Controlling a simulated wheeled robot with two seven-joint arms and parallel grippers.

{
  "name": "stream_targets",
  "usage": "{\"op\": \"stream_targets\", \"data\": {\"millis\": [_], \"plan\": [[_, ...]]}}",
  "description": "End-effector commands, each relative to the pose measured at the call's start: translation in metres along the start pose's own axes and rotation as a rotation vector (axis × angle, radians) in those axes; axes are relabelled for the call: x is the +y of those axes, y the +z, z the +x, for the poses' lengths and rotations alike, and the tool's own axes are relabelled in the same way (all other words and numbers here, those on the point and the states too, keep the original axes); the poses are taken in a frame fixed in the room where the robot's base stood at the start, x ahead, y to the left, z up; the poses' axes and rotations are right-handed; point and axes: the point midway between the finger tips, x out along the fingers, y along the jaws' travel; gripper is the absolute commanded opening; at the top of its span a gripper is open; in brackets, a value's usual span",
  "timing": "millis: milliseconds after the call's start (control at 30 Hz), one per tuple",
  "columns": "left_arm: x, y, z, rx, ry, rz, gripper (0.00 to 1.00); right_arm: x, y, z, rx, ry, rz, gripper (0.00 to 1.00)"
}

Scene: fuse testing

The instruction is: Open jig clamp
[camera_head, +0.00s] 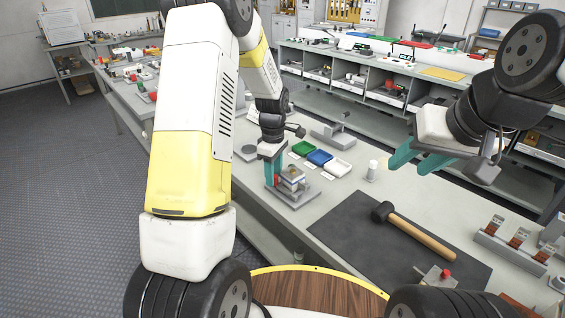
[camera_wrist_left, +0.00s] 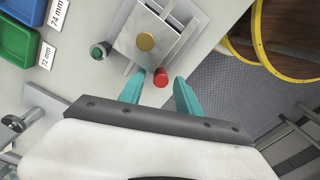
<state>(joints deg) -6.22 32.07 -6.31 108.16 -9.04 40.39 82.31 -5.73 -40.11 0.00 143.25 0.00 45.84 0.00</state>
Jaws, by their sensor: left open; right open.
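The jig (camera_head: 292,187) is a grey metal fixture on the bench's near edge, below the coloured trays. It also shows in the left wrist view (camera_wrist_left: 166,30), with a round brass-coloured disc (camera_wrist_left: 146,41) on it. A red knob (camera_wrist_left: 160,77) is at the jig's near edge. My left gripper (camera_head: 274,174) points down at the jig, and its teal fingers are open. In the left wrist view the fingertips (camera_wrist_left: 159,82) stand either side of the red knob, with gaps showing. My right gripper (camera_head: 408,160) is open and empty above the bench, to the right.
Green (camera_head: 302,148), blue (camera_head: 319,157) and white (camera_head: 338,167) trays stand behind the jig. A hammer (camera_head: 415,232) lies on a dark mat (camera_head: 352,230) to the right. A round dark-green-topped knob (camera_wrist_left: 99,51) is beside the jig. A fuse rack (camera_head: 515,245) stands far right.

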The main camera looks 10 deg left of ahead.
Motion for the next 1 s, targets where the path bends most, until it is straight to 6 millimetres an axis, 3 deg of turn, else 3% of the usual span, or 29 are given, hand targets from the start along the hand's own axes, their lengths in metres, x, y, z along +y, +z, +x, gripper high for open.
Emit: {"op": "stream_targets", "data": {"millis": [100,300,1000], "plan": [[0.0,0.0,-0.0002,0.0,0.0,0.0,0.4,0.0,0.0,0.0,0.0,0.0,0.0,0.4],[0.0,0.0,-0.0004,0.0,0.0,0.0,0.01,0.0,0.0,0.0,0.0,0.0,0.0,0.4],[0.0004,0.0001,-0.0008,0.0,0.001,0.0,0.0,0.0,0.0,0.0,0.0,0.0,0.0,0.4]]}}
